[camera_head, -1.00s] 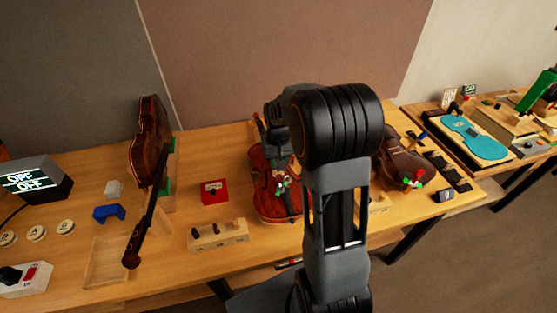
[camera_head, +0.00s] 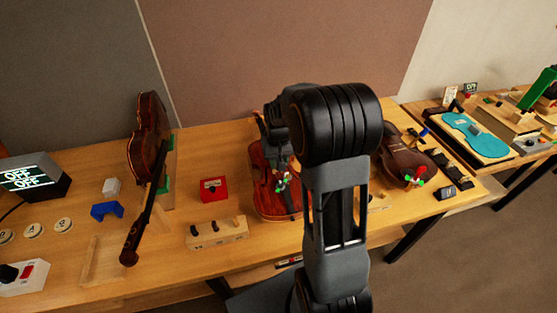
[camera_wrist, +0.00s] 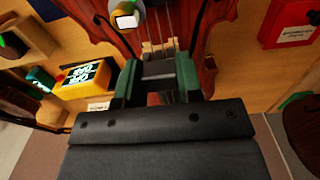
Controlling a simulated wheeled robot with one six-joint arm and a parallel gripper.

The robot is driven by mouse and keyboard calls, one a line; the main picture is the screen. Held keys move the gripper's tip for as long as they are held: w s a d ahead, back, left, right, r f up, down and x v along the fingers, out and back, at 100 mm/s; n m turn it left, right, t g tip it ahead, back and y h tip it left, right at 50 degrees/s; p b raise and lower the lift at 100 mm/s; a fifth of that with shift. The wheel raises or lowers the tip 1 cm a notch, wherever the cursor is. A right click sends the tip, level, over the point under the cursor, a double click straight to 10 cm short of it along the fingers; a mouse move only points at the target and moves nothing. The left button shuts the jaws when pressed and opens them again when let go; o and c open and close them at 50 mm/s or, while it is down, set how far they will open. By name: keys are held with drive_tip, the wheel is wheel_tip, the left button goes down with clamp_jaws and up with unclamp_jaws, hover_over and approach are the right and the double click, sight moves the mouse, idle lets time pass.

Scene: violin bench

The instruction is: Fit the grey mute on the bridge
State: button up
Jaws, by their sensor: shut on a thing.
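The reddish-brown violin (camera_head: 265,200) lies on the bench, partly hidden behind my arm in the head view. In the wrist view its body (camera_wrist: 221,38) spreads on both sides of my gripper. My gripper (camera_wrist: 158,76) has green-padded fingers shut on the small grey mute (camera_wrist: 158,69). The mute is over the strings, close to the pale wooden bridge (camera_wrist: 158,48), which shows just beyond it. I cannot tell whether mute and bridge touch. In the head view my arm hides the mute and the bridge.
A red box (camera_head: 214,189) and a wooden block with dark pegs (camera_head: 216,233) stand left of the violin. Another violin (camera_head: 148,150) stands upright further left. A darker violin (camera_head: 398,160) lies right of my arm. Bare bench shows at the front left.

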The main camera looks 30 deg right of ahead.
drive_tip(key=shift+f, duration=0.2)
drive_tip(key=o, duration=1)
drive_tip(key=shift+r, duration=0.1)
wheel_tip(320, 180, up, 14)
drive_tip(key=b, duration=0.1)
drive_tip(key=s+a+f+n+t, duration=0.1)
drive_tip(key=s+a, duration=0.3)
drive_tip(key=s, duration=0.4)
drive_tip(key=s+a+f+n+t, duration=0.1)
drive_tip(key=s+a+f+t, duration=0.1)
drive_tip(key=s+a, duration=0.3)
drive_tip(key=s+t, duration=0.1)
drive_tip(key=s, duration=0.2)
